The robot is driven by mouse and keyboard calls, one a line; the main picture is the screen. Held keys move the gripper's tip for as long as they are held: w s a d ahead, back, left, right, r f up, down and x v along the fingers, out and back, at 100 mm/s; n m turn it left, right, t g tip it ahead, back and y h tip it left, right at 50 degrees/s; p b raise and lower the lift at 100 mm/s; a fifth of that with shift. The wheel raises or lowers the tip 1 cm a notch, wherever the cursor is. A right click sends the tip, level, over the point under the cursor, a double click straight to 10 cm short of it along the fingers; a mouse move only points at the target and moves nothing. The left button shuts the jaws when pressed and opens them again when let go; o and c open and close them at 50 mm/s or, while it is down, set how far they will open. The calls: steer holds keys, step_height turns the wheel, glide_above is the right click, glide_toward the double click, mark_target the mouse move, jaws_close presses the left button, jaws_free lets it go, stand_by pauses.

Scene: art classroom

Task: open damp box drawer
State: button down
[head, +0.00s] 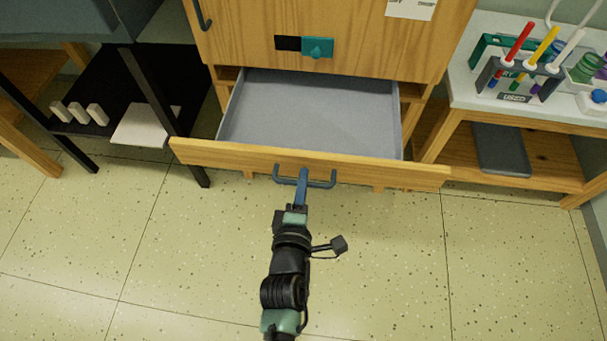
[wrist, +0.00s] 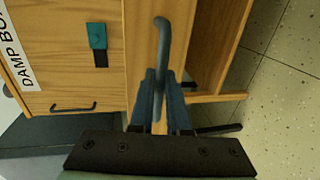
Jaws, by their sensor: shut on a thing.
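The damp box (head: 260,15) is a wooden cabinet at the top of the head view. Its drawer (head: 320,160) is pulled well out, and the grey inside looks empty. The drawer's dark blue-grey bar handle (head: 322,183) is on the front panel. My gripper (head: 303,180) is shut on this handle near its middle. In the wrist view the handle (wrist: 162,40) runs between the two blue fingers (wrist: 161,88). The fingers hide part of the handle.
A teal latch (head: 318,47) is on the cabinet door above. A dark shelf unit (head: 95,110) with white blocks stands left. A white-topped bench (head: 470,90) with a rack of coloured tools stands right. The speckled floor in front is clear.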

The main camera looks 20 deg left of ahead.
steer(key=c, duration=0.9)
jaws_free()
steer(key=shift+s, duration=0.1)
steer(key=p+v, duration=0.2)
steer(key=v, duration=1)
steer(key=shift+s+d+r+p, duration=0.1)
steer(key=shift+s+d+p, duration=0.05)
steer(key=shift+s+p, duration=0.2)
